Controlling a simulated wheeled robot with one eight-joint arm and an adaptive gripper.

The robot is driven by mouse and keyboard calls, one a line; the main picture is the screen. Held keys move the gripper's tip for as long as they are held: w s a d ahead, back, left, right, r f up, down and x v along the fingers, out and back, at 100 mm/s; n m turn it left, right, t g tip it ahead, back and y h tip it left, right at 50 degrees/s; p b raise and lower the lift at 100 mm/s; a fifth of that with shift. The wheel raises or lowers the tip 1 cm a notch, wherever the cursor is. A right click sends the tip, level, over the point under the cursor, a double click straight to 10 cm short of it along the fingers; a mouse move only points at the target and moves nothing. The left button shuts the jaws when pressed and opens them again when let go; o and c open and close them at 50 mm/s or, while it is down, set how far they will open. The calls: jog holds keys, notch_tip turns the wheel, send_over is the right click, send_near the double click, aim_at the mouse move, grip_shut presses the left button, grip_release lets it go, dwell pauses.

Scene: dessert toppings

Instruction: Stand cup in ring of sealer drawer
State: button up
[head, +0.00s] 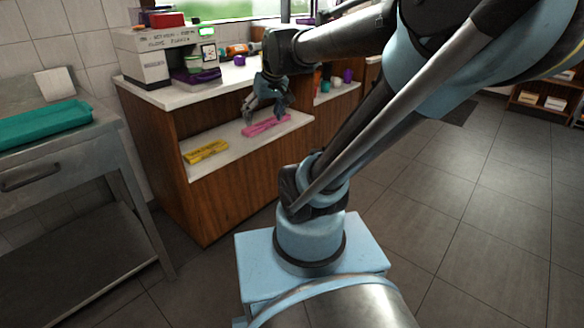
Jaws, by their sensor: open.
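A boxy pale machine (145,60) with printed lettering stands on the white counter at the upper left. I cannot make out the ring. My gripper (264,112) is open and empty, fingers pointing down, in front of the counter edge and above the lower shelf. A small purple item (240,60) stands on the counter behind it. I cannot tell which item is the task's cup.
A yellow item (206,152) and a pink item (265,125) lie on the lower shelf (228,140). Small coloured containers, one purple (347,75), stand farther right. A steel table (50,148) with a teal tray (45,126) is at left.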

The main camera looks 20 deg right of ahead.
jog(key=s+d+f+m+g+h, duration=0.1)
jog(key=s+d+f, duration=0.2)
jog(key=s+f, duration=0.3)
jog(key=s+d+f+m+g, duration=0.1)
jog(key=s+d+f, duration=0.2)
jog(key=s+f, duration=0.2)
jog(key=s, duration=0.3)
jog(key=shift+s+f+m+h, duration=0.3)
jog(key=shift+s+f+h, duration=0.05)
jog(key=shift+h, duration=0.05)
jog(key=shift+w, duration=0.1)
jog(key=shift+w+f, duration=0.2)
jog(key=shift+w, duration=0.15)
